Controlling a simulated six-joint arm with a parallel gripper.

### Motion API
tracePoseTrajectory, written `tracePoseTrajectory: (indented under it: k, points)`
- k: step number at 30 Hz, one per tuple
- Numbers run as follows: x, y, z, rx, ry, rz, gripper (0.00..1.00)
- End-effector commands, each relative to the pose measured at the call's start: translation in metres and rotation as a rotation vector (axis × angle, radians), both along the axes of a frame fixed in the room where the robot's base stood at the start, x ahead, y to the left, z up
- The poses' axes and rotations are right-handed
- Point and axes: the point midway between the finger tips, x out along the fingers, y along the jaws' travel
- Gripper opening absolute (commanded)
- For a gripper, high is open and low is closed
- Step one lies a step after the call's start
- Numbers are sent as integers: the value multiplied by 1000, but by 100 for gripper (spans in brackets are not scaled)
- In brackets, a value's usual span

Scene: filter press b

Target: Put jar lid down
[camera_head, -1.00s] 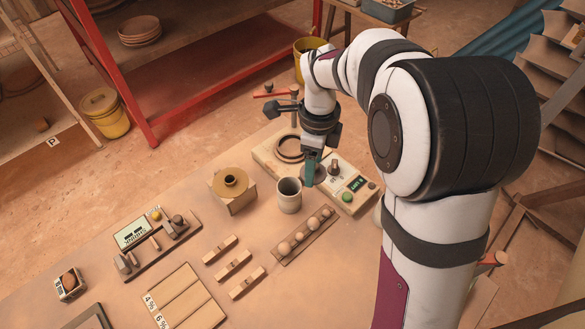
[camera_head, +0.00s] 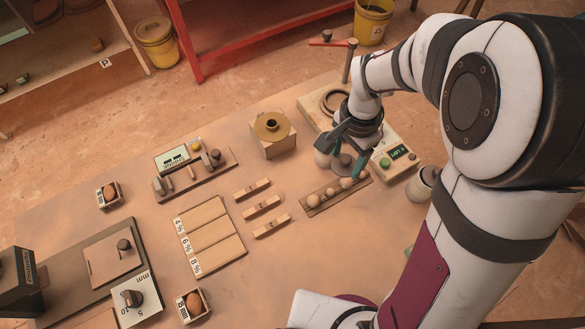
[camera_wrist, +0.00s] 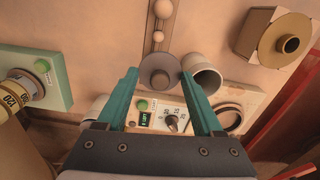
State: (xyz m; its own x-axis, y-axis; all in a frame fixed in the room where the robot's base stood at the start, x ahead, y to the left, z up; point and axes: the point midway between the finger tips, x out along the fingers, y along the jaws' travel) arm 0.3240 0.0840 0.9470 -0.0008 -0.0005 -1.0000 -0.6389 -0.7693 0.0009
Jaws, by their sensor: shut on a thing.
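The jar lid is a round grey disc (camera_wrist: 160,72) between the teal fingertips of my gripper (camera_wrist: 160,76) in the wrist view. In the head view the grey lid (camera_head: 341,163) shows below my gripper (camera_head: 348,162), partly hidden by the fingers. My gripper is shut on the lid. A pale open jar (camera_wrist: 203,76) stands right beside the lid in the wrist view. In the head view the jar (camera_head: 322,159) is just left of the gripper and partly covered. Whether the lid touches the table cannot be told.
A board with several balls (camera_head: 331,194) lies close in front of the lid. The press unit with a green button (camera_head: 385,162) is right behind. A wooden block with a brass-coloured ring (camera_head: 271,134) stands to the left. Bare table (camera_head: 300,250) lies nearer.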

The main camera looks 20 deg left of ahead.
Motion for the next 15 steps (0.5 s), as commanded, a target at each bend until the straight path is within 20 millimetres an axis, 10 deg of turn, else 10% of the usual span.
tracePoseTrajectory:
  k: [15]
  points:
    - [-5, 116, -74, 1, 2, 42, 15]
